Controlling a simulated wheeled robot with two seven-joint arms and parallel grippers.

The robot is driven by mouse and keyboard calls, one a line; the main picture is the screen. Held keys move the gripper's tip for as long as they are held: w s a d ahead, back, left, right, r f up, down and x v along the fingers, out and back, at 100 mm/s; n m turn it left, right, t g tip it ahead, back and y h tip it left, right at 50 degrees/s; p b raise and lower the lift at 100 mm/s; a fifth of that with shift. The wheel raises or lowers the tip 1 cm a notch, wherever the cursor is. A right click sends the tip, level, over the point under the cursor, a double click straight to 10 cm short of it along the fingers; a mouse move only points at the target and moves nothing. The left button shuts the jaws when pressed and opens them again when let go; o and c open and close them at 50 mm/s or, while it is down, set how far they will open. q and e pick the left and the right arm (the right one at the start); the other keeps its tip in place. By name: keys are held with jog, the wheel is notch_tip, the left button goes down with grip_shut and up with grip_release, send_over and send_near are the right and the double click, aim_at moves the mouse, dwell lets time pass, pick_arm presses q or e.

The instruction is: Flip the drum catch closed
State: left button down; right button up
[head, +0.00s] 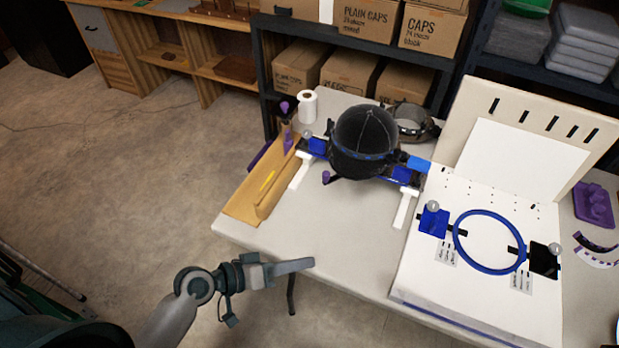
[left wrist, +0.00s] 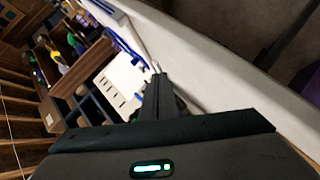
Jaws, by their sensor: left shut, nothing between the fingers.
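The drum (head: 364,142) is a dark cap-shaped form with a blue band, set in a blue frame on white feet on the table. A blue block (head: 418,164) sits at the right end of the band; I cannot tell for certain whether it is the catch or how it stands. My left gripper (head: 312,262) is shut and empty, in front of the table's near left edge, well apart from the drum. In the left wrist view its dark fingers (left wrist: 158,90) are together, pointing along the table edge. My right gripper is not in view.
A white board with a blue ring (head: 457,243) lies at the table's right, with an upright panel (head: 480,105) behind. A wooden tray (head: 240,207) lies along the left edge. A paper roll (head: 307,107) stands at the back. The table's front left (head: 300,225) is clear.

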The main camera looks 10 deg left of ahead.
pick_arm(q)
jog(key=w+a+r+n+t+y, duration=0.1)
jog(key=w+a+r+n+t, duration=0.1)
jog(key=w+a+n, duration=0.3)
jog(key=w+a+r+n+t+y, duration=0.1)
jog(key=w+a+r+n+t, duration=0.2)
jog(key=w+a+n+t, duration=0.2)
jog(key=w+a, duration=0.2)
jog(key=w, duration=0.1)
jog(key=shift+w+n, duration=0.2)
jog(key=shift+n, duration=0.2)
jog(key=shift+r, duration=0.1)
jog(key=w+d+p, duration=0.5)
jog(key=w+d, duration=0.2)
jog(key=d, duration=0.1)
jog(key=shift+w+d, duration=0.3)
jog(key=shift+d, duration=0.05)
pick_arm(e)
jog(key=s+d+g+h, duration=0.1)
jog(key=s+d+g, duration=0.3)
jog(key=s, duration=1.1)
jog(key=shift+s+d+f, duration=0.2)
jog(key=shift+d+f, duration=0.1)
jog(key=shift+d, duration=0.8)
pick_arm(q)
jog(key=shift+s, duration=0.1)
